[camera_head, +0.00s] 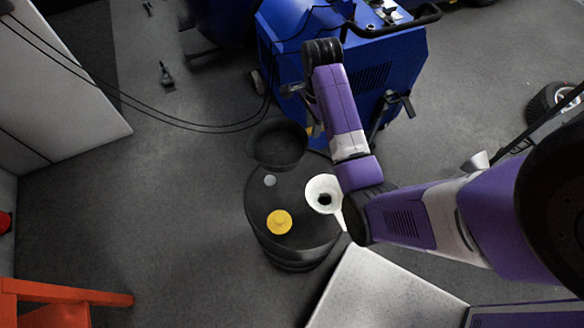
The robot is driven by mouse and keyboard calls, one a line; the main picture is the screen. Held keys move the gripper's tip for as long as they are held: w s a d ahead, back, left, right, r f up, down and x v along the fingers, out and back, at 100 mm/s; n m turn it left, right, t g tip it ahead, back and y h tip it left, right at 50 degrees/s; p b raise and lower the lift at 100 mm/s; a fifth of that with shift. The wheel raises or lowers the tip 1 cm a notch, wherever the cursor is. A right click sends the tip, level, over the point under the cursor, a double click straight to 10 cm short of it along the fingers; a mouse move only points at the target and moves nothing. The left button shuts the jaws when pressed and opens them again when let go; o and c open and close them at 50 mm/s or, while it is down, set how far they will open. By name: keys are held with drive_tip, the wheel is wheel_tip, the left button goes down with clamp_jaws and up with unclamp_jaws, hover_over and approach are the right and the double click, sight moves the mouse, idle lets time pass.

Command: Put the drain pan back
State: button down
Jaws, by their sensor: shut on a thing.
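The drain pan (279,145) is a dark, round, shallow bowl in the middle of the head view. It overlaps the far edge of a black drum (262,225) and appears to be held above the floor. My purple and white arm reaches in from the right and bends up toward the blue machine. My gripper (292,90) shows only as a small grey part left of the arm's far end, just above the pan. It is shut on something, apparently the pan. The fingertips and their contact with the pan are not clear.
The drum top carries a white funnel (316,188) and a yellow cap (279,222). A blue wheeled machine (390,65) stands behind. Black cables (190,122) cross the floor at left. An orange frame (70,295) is at lower left. The left-middle floor is clear.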

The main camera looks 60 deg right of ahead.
sight(294, 140)
wheel_tip(294, 140, down, 18)
drive_tip(key=shift+d+b, duration=0.1)
drive_tip(key=shift+b, duration=0.25)
drive_tip(key=shift+f, duration=0.15)
drive_tip(key=c, duration=1.3)
unclamp_jaws()
drive_tip(key=shift+o, duration=0.2)
wheel_tip(294, 140, up, 12)
drive_tip(key=shift+p, duration=0.45)
